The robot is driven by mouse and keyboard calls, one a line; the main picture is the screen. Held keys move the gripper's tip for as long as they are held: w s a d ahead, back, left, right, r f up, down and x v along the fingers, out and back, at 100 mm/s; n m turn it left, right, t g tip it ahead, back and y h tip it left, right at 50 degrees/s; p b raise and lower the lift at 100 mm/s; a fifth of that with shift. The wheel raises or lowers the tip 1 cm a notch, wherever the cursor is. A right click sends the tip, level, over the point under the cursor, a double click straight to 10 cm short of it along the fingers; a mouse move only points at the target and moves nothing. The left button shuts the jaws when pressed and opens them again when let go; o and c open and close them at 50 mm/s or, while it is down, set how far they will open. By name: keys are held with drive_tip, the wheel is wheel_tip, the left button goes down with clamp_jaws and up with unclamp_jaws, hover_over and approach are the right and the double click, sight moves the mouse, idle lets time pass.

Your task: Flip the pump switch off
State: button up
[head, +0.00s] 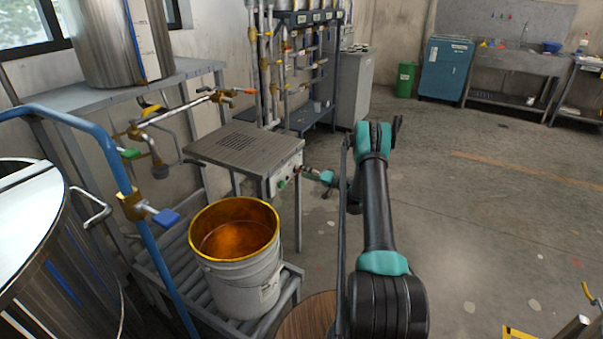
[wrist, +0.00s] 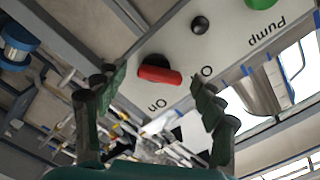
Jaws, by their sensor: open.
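The pump panel is the white front (head: 286,174) of a small metal table. In the wrist view the panel (wrist: 225,45) shows upside down, with a "Pump" label. A red switch lever (wrist: 160,75) on a dark pivot sits near an "on" mark and a round "O"-like mark; I cannot tell which setting it is at. My gripper (head: 312,173) is at the panel's right side in the head view. In the wrist view my gripper (wrist: 157,86) is open, its fingers spread to either side of the lever. I cannot tell whether they touch it. The lever is too small to make out in the head view.
A black knob (wrist: 200,25) and a green button (wrist: 262,4) are on the same panel. A bucket of orange paint (head: 240,285) stands on a slatted rack below. Pipes with valves (head: 150,125) and a blue pipe (head: 122,185) are at left. The floor to the right is open.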

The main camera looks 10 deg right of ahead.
drive_tip(key=v, duration=1)
drive_tip(key=shift+s+d, duration=0.2)
drive_tip(key=shift+d, duration=0.05)
drive_tip(key=s+a+r+g+h, duration=0.35)
drive_tip(key=a+r, duration=0.25)
drive_tip(key=r, duration=0.2)
drive_tip(key=s+a+r+g+h, duration=0.1)
drive_tip(key=s+a+r+h, duration=0.15)
drive_tip(key=s, duration=0.35)
drive_tip(key=s+a+r+g+h, duration=0.1)
drive_tip(key=s+a+r, duration=0.1)
drive_tip(key=s+r, duration=0.35)
drive_tip(key=s+d+f+h, duration=0.1)
drive_tip(key=s+d+h, duration=0.1)
drive_tip(key=s, duration=1.4)
drive_tip(key=s+d+f+h, duration=0.1)
drive_tip(key=s+d+h, duration=0.2)
drive_tip(key=s, duration=1.3)
drive_tip(key=g+h, duration=0.1)
drive_tip(key=h, duration=0.1)
drive_tip(key=shift+s+d+f+h, duration=0.15)
drive_tip(key=shift+s+f+h, duration=0.15)
drive_tip(key=shift+s+f, duration=0.1)
drive_tip(key=shift+c, duration=0.6)
